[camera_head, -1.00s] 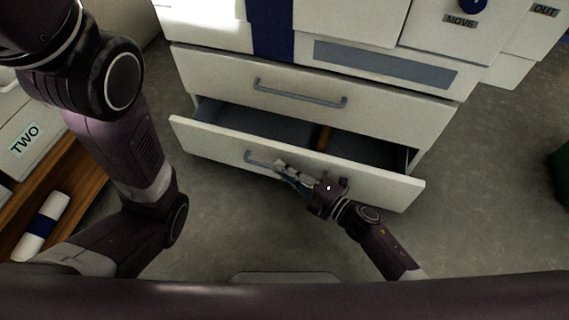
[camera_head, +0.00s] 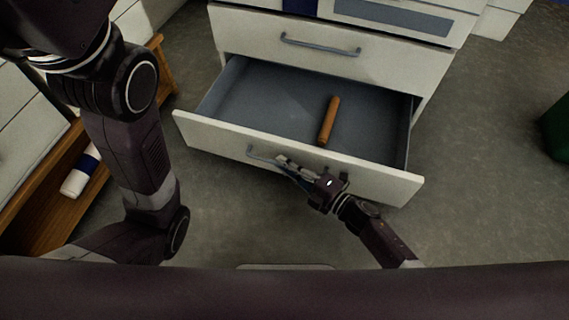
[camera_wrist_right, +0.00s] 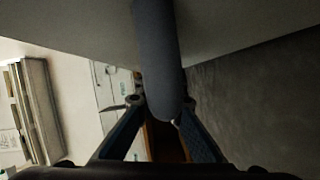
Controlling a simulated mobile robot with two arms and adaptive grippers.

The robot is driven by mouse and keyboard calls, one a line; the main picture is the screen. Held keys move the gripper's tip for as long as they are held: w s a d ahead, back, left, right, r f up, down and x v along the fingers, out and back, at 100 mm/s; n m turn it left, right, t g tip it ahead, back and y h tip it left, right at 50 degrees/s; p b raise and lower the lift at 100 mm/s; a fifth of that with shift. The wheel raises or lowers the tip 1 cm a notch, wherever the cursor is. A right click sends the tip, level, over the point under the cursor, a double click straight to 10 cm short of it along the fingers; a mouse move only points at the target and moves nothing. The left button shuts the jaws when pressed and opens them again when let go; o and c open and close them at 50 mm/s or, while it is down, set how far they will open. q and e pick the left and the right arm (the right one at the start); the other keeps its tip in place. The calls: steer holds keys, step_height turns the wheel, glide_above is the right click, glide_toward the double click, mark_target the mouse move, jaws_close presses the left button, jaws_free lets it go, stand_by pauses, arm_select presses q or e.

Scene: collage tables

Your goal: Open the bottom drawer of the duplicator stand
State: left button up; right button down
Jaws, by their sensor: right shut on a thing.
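The duplicator stand (camera_head: 385,62) is a white cabinet. Its bottom drawer (camera_head: 215,138) is pulled well out, showing a grey interior with an orange-brown rod (camera_head: 328,120) lying inside. The drawer's grey bar handle (camera_head: 262,156) is on its front. In the right wrist view the handle (camera_wrist_right: 158,60) runs between the two fingers (camera_wrist_right: 158,125). My left arm shows at the left of the head view, but its gripper is out of view.
The closed drawer above has its own grey handle (camera_head: 320,46). A wooden shelf (camera_head: 45,215) with a white and blue roll (camera_head: 80,175) stands at left. A dark green object (camera_head: 556,128) is at the right edge. Bare floor (camera_head: 480,180) lies right of the drawer.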

steer(key=shift+s, duration=0.15)
steer(key=c, duration=2)
jaws_free()
steer(key=shift+c, duration=0.2)
steer(key=v, duration=1.2)
